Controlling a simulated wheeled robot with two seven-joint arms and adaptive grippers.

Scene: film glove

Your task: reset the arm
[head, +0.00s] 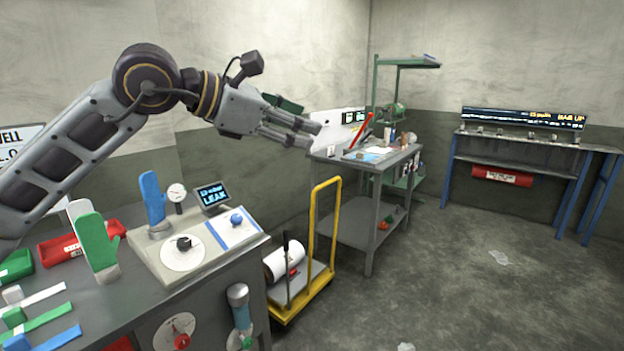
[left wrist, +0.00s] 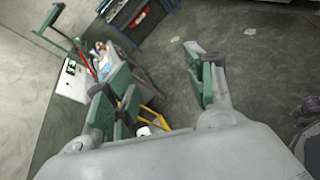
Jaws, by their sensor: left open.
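My left arm comes in from the left in the head view, raised above the grey bench. Its gripper (head: 293,128) is stretched out to the right in the air. In the left wrist view the gripper (left wrist: 160,98) has its green-padded fingers spread apart, with nothing between them but the floor behind. It touches nothing that I can see.
The near bench holds a green glove (head: 97,243), a blue glove (head: 152,198), a gauge (head: 176,193) and a small LEAK display (head: 212,196). A yellow cart (head: 300,290) stands beside it. A second workbench (head: 350,185) lies beyond. Floor at the right is mostly clear.

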